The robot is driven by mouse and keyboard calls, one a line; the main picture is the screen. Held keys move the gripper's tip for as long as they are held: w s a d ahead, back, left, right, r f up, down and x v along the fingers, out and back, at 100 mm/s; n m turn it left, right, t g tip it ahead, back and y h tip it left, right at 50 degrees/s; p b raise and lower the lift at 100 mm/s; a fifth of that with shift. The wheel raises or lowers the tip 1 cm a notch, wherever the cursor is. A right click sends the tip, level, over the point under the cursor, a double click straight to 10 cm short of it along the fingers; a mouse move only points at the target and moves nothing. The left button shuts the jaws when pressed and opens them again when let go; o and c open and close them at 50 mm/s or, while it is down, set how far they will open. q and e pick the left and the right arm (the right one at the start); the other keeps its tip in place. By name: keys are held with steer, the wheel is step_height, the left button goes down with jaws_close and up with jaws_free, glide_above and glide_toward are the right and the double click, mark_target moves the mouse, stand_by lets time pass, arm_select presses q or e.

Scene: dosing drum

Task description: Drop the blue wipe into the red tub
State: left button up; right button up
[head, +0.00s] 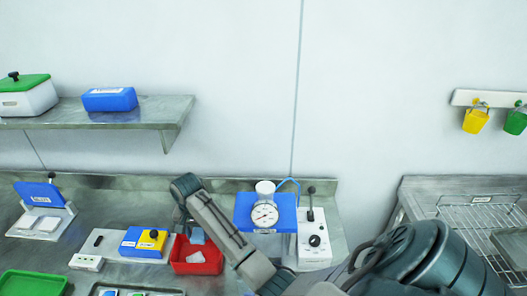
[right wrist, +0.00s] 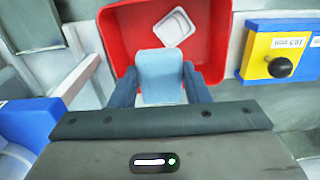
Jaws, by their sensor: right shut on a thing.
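The red tub (head: 212,267) stands on the steel bench in the head view, near the middle. A small white dish-like item (right wrist: 174,27) lies inside the tub; the tub also shows in the right wrist view (right wrist: 118,35). The blue wipe (right wrist: 160,68), pale blue, is between the fingers of my right gripper (right wrist: 160,85), which is shut on it. The wipe also shows in the head view (head: 197,236), at the tub's far side. In the right wrist view it overlaps the tub. I cannot tell its height above the tub. My left gripper is not in view.
A blue and yellow box with a black knob (head: 148,241) stands left of the tub. A dial gauge on a blue block (head: 265,214) stands to the right, beside a white lever box (head: 314,240). A green tray (head: 33,284) lies at front left.

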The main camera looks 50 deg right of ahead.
step_height(320, 180, down, 2)
steer(key=shift+f, duration=0.65)
steer(key=o, duration=1)
steer(key=shift+w+r, duration=0.1)
